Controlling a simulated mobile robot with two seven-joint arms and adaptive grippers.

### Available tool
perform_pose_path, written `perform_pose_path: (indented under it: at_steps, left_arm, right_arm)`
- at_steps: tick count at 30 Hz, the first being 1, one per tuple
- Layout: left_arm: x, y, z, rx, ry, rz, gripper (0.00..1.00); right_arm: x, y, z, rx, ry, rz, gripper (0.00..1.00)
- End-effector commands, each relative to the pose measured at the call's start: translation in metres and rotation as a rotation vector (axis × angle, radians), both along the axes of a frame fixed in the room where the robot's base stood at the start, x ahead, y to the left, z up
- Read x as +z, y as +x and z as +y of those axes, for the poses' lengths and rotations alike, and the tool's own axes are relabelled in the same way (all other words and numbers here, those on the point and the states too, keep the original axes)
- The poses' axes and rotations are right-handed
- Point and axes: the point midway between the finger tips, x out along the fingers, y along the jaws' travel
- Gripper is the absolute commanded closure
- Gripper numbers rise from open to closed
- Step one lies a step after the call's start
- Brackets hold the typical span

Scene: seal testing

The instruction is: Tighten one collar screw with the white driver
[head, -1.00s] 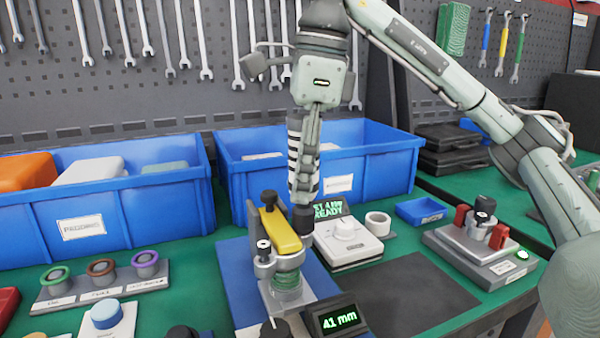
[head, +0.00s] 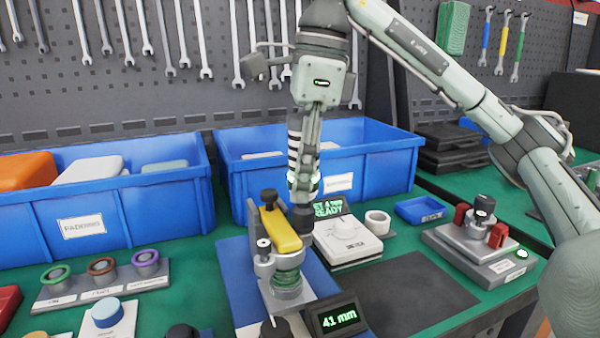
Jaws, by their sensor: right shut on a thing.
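My right gripper (head: 305,185) points straight down at the middle of the bench and is shut on the white driver (head: 294,150). The driver is upright, with black and white bands and a green glow low on its body. Its dark lower end (head: 302,217) is beside the right side of the yellow-topped fixture (head: 285,232); I cannot tell whether it touches a screw. The fixture has a metal collar, a green coil (head: 288,277) and a black knob (head: 268,197). The collar screws are too small or hidden to make out. My left gripper is not in view.
A display (head: 337,316) reads "41 mm" in front of the fixture. Blue bins (head: 235,170) stand behind. A dark mat (head: 405,300) at right front is clear.

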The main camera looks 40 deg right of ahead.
Motion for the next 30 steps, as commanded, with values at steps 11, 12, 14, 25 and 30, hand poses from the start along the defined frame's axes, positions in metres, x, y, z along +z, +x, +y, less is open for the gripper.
perform_pose_path:
  at_steps: [11, 12, 14, 25, 30]
  left_arm:
    - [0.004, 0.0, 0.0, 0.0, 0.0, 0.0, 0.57]
    - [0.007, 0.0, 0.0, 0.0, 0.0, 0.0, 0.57]
    - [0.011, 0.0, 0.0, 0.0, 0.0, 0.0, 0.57]
    - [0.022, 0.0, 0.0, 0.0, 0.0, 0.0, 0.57]
    - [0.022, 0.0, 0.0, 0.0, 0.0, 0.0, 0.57]
  right_arm:
    - [0.002, -0.001, 0.001, 0.003, -0.001, 0.006, 1.0]
    - [0.006, -0.001, 0.0, 0.003, -0.001, 0.006, 1.0]
    - [0.011, -0.001, 0.0, 0.003, -0.001, 0.005, 1.0]
    - [0.034, 0.0, 0.0, 0.001, -0.001, -0.001, 1.0]
    - [0.045, 0.0, 0.0, 0.001, -0.001, -0.001, 1.0]
